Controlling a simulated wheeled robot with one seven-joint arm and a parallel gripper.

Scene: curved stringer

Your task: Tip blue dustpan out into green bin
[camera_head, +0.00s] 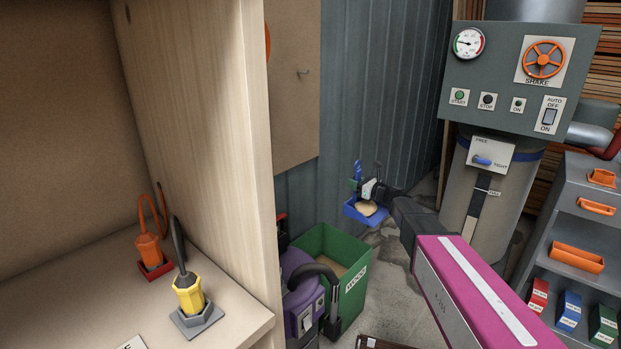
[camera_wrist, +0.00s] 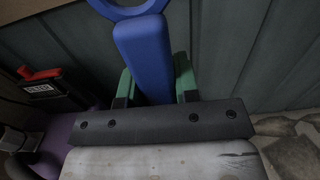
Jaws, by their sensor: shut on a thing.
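The blue dustpan (camera_head: 366,213) is held up in the head view, with a tan heap of dust (camera_head: 367,208) in its pan. My gripper (camera_head: 366,188) is shut on its upright handle. In the wrist view the blue handle (camera_wrist: 145,60) stands between my two green fingers (camera_wrist: 155,85), with a ring at its end; the pan is out of sight there. The green bin (camera_head: 346,296) stands on the floor, open at the top, with a white label on its front and tan material inside. The dustpan is above the bin's right back side; the exact gap cannot be told.
A purple vacuum (camera_head: 302,290) with a black hose stands against the bin's left side. A wooden shelf (camera_head: 225,150) with orange and yellow tools fills the left. A corrugated wall is behind.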

